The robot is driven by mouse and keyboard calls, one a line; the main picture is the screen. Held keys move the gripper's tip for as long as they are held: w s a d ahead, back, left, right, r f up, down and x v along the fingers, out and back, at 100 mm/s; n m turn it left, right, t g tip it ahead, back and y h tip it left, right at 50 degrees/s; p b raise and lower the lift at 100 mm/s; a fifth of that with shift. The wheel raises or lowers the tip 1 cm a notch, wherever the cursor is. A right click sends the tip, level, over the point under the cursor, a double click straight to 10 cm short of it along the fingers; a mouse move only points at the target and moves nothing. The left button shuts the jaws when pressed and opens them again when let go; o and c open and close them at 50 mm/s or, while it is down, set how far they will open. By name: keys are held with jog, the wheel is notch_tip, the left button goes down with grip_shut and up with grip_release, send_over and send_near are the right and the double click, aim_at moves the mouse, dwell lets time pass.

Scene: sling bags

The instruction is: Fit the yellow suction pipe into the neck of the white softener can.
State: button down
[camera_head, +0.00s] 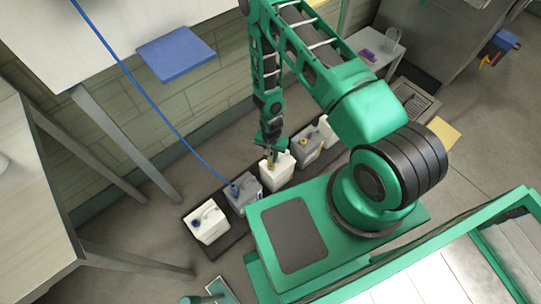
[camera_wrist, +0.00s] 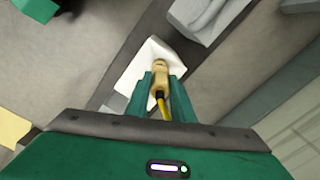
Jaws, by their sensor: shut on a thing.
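My gripper (camera_head: 271,147) points down over a white can (camera_head: 276,174), the middle one of a row on the floor. In the wrist view my gripper's two green fingers (camera_wrist: 160,80) are shut on the yellow suction pipe (camera_wrist: 160,68). A yellow hose trails from the pipe back toward the wrist. The white can also shows in the wrist view (camera_wrist: 133,72), behind the pipe. The pipe's lower end is over the can's top. The neck is hidden behind pipe and fingers, so I cannot tell whether the pipe is inside it or just above.
A grey can (camera_head: 243,194) with a blue hose (camera_head: 150,98) and a white can (camera_head: 206,228) stand left of it. Another grey can (camera_head: 306,151) stands close on the right. All are on a dark mat (camera_head: 232,238). Table legs (camera_head: 120,140) stand at the left.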

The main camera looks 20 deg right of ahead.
jog(key=shift+f, duration=1.65)
jog(key=c, duration=1.5)
grip_release()
jog(key=shift+o, duration=0.2)
jog(key=shift+r, duration=0.1)
notch_tip(320, 180, up, 10)
jog(key=shift+r, duration=0.25)
jog(key=shift+w+r, duration=0.1)
